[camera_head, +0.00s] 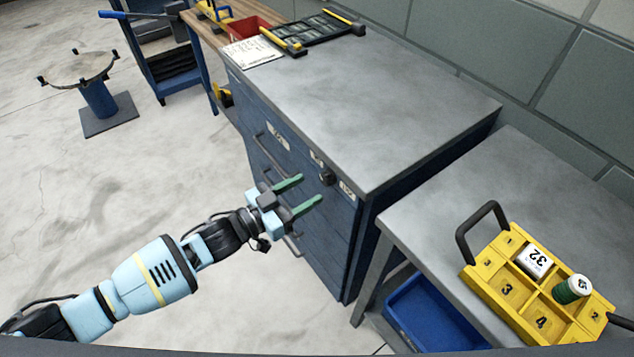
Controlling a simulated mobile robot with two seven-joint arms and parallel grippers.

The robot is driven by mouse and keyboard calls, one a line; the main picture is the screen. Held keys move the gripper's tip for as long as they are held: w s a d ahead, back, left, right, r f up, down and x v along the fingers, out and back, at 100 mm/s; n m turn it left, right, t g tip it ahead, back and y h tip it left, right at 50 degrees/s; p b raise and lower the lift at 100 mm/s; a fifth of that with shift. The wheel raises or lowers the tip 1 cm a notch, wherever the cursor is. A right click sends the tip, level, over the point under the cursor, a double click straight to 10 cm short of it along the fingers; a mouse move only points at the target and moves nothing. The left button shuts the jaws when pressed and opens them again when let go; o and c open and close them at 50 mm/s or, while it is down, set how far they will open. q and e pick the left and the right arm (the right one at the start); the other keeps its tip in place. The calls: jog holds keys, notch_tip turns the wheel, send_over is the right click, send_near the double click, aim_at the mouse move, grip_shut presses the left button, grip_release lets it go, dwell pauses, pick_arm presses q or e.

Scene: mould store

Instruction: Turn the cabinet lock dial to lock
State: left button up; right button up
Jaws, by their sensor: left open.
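The fingers point at the cabinet front, just below and left of the dial in the picture. I cannot tell whether a fingertip touches the front. My right gripper is not in view.
A grey table (420,220) at the right carries a yellow divided tray (470,277) with a black handle. A blue bin (400,312) sits beneath it. A round-topped stand (97,100) is far left.

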aim_at(323, 181)
pick_arm(q)
jog(key=shift+x, duration=2.1)
jog(key=shift+c, duration=0.2)
jog(key=c, duration=0.9)
